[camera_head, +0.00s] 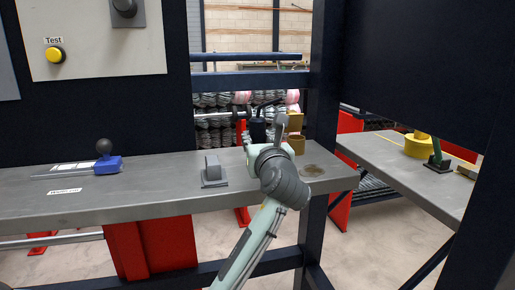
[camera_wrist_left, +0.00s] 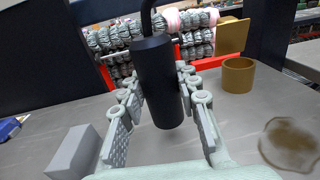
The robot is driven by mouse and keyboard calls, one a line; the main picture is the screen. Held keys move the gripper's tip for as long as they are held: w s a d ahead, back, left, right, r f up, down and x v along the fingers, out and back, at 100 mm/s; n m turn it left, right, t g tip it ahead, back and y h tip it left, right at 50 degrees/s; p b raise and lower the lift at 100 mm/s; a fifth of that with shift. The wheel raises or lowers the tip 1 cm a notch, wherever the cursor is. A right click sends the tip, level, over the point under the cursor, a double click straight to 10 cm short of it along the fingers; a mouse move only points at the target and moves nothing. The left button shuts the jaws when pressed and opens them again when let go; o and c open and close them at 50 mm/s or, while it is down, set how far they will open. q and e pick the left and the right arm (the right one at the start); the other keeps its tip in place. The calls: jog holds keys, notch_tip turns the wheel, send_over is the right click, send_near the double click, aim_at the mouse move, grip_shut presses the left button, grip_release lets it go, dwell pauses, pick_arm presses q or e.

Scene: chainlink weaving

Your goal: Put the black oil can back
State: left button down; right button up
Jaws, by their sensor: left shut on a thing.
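The black oil can (camera_wrist_left: 158,85) is a dark cylinder with a thin curved spout at its top. It stands about upright between the fingers of my left gripper (camera_wrist_left: 162,112), which is shut on it. In the head view the can (camera_head: 257,130) shows partly behind my left gripper (camera_head: 262,143), over the far edge of the grey bench. I cannot tell whether its base touches the bench. A brown ring-shaped holder (camera_wrist_left: 238,75) is to the right of the can and apart from it; it also shows in the head view (camera_head: 298,145). My right gripper is not in view.
A dark round stain (camera_head: 313,171) marks the bench (camera_head: 130,205) at right. A grey block (camera_head: 213,172) stands left of my gripper. A dark post (camera_head: 318,100) rises behind the right end.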

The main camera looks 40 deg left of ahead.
pick_arm(q)
jog(key=shift+f, duration=1.15)
jog(key=shift+f, duration=0.15)
jog(key=c, duration=1.1)
grip_release()
jog(key=v, duration=1.2)
jog(key=shift+r, duration=0.2)
